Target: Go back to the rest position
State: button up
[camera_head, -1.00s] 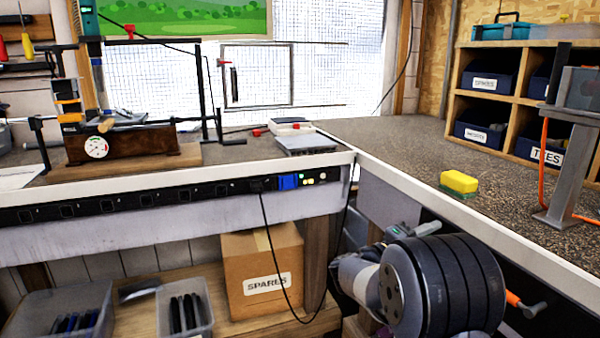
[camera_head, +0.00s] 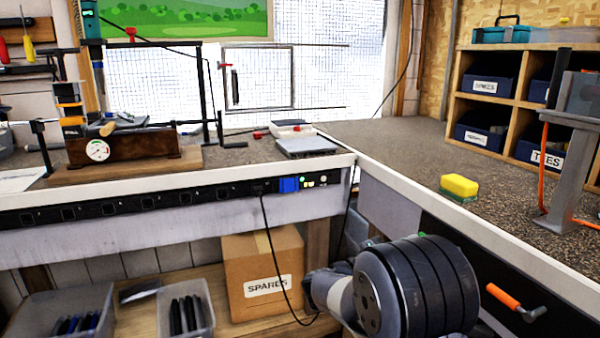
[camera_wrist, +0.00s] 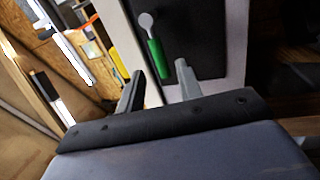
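My gripper (camera_wrist: 159,70) shows in the wrist view with its two grey fingers apart. Nothing is clamped between them. A green-handled item with a pale round end (camera_wrist: 155,55) lies in line with the gap, against a dark panel, and seems to be beyond the fingertips. In the head view my arm's thick dark joint fills the lower right, in front of the bench; the gripper itself is not visible there.
The right bench (camera_head: 400,150) carries a yellow sponge (camera_head: 459,186) and a metal stand (camera_head: 566,170). An orange handle (camera_head: 503,296) sticks out from the dark front below, close to my arm. A cardboard SPARES box (camera_head: 262,250) and bins stand on the lower shelf at left.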

jog(key=r+v, duration=0.1)
jog(key=v, duration=0.3)
jog(key=x, duration=0.6)
jog(key=f+b+x, duration=0.1)
jog(key=x, duration=0.3)
jog(key=shift+d, duration=0.2)
jog(key=shift+r+n+p, duration=0.15)
jog(key=shift+n+p, duration=0.15)
jog(key=shift+p, duration=0.45)
jog(key=shift+a+n+p, duration=0.15)
jog(key=shift+n+p, duration=0.15)
jog(key=shift+p, duration=0.1)
jog(key=shift+f+n+p, duration=0.4)
jog(key=shift+p, duration=0.05)
jog(key=shift+f+t, duration=0.2)
jog(key=shift+t, duration=0.1)
jog(key=shift+s+f, duration=0.1)
